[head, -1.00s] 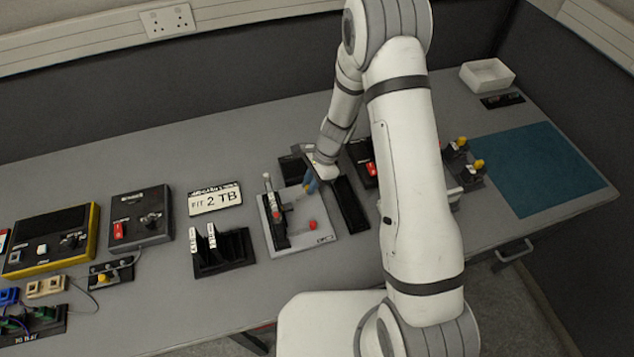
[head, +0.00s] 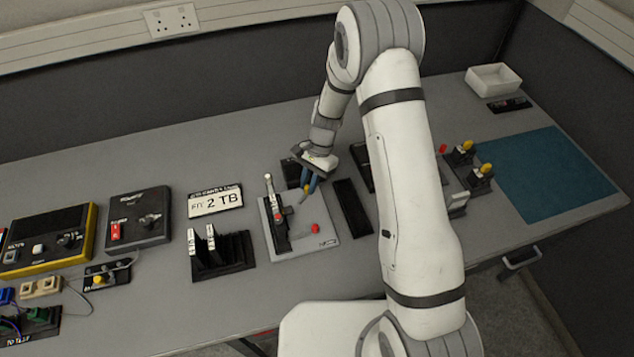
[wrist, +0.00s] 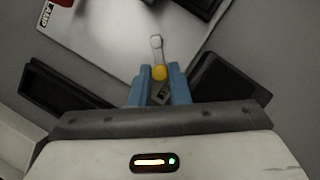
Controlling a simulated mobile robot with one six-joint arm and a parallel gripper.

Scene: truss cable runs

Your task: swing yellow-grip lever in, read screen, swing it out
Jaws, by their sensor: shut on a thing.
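The yellow grip (wrist: 160,72) sits between the blue fingertips of my gripper (wrist: 158,84) in the wrist view, and the gripper is shut on it. A thin pale lever rod with a rounded end (wrist: 156,43) runs from the grip over the white plate (wrist: 100,35). In the head view my gripper (head: 309,186) is at the far right corner of the white plate (head: 322,240), and the yellow grip (head: 306,189) shows small at the fingers. A dark block (head: 291,171) stands just behind, partly hidden by the gripper. I cannot make out a readable screen.
On the plate are a red knob (head: 315,228) and an upright lever on a black base (head: 274,212). A black slotted block (head: 354,207) lies to the right. Other yellow-topped levers (head: 480,170) stand beyond my arm.

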